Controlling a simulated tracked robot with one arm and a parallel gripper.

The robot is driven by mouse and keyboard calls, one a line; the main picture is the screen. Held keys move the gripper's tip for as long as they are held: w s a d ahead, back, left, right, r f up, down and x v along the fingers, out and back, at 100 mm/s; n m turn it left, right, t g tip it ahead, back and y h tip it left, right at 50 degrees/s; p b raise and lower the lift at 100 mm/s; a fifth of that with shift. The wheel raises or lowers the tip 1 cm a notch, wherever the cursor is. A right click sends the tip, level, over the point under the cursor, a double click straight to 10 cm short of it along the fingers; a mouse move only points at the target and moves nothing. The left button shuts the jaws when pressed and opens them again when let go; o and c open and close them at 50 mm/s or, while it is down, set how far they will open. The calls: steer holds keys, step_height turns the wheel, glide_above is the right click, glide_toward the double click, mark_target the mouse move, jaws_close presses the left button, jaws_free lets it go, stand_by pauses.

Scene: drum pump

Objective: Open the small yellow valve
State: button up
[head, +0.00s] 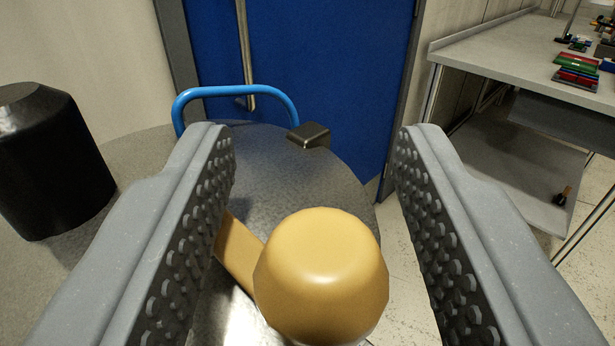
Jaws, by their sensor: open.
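The small yellow valve shows a rounded yellow knob (322,272) low in the middle of the head view. A flat yellow lever part (240,252) runs from the knob up and to the left, and its far end goes behind the left finger. My gripper (312,150) is open, with one studded grey finger on each side of the knob. The right finger is clearly apart from the knob. I cannot tell whether the left finger touches the lever part. The valve's base is hidden below the knob.
A grey metal drum top (290,170) lies beneath, with a blue curved handle (235,92) and a small dark block (309,134) at its far edge. A black cylinder (50,160) stands left. A blue door (310,60) is behind. A workbench (500,50) with tools stands right.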

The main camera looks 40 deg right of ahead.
steer(key=b+v, duration=0.1)
steer(key=v, duration=1.2)
steer(key=shift+s+a+b, duration=0.25)
steer(key=shift+b, duration=0.15)
steer(key=shift+w, duration=0.1)
